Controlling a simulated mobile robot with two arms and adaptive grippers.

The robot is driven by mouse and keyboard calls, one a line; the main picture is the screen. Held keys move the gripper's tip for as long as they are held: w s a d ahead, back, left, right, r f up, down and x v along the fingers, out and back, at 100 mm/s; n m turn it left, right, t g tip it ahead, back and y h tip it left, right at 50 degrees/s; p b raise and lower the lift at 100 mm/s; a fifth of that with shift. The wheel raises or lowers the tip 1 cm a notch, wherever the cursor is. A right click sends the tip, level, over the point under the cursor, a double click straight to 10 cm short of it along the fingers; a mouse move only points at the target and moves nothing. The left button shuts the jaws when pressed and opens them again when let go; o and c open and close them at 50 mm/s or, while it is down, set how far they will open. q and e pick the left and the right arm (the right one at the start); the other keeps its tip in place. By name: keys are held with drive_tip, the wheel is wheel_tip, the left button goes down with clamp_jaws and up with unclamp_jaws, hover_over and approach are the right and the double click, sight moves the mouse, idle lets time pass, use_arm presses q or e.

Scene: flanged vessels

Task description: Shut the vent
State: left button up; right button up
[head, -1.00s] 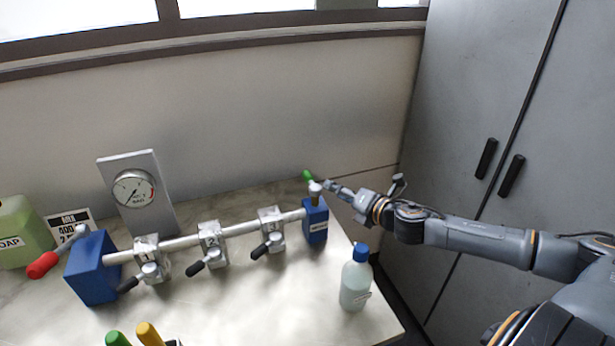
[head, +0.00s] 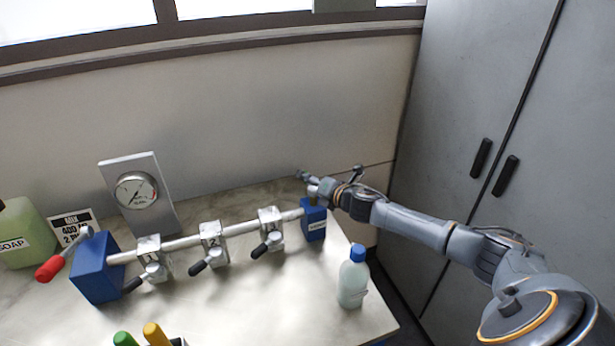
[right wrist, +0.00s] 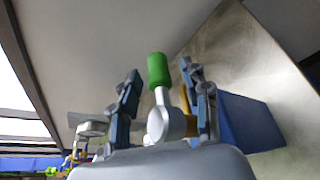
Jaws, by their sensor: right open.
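A blue block (head: 313,226) with a small label stands at the right end of the silver pipe; the label is too small to read. The block also shows in the right wrist view (right wrist: 250,122). A lever with a green grip (right wrist: 158,70) and a silver stem (right wrist: 162,108) stands between the two fingers of my right gripper (right wrist: 160,78). The fingers are open, one on each side, with gaps to the grip. In the head view my right gripper (head: 308,182) is over the block and hides the green grip. My left gripper is not in view.
The pipe (head: 185,243) carries several black-handled valves, numbered, and ends left in a blue block (head: 95,268) with a red-handled lever (head: 50,269). A gauge (head: 137,190) stands behind. A blue-capped bottle (head: 353,283) stands near the right table edge, below my right forearm.

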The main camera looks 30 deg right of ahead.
drive_tip(key=shift+w+f, duration=0.15)
drive_tip(key=shift+w, duration=0.4)
drive_tip(key=shift+c, duration=0.4)
clamp_jaws()
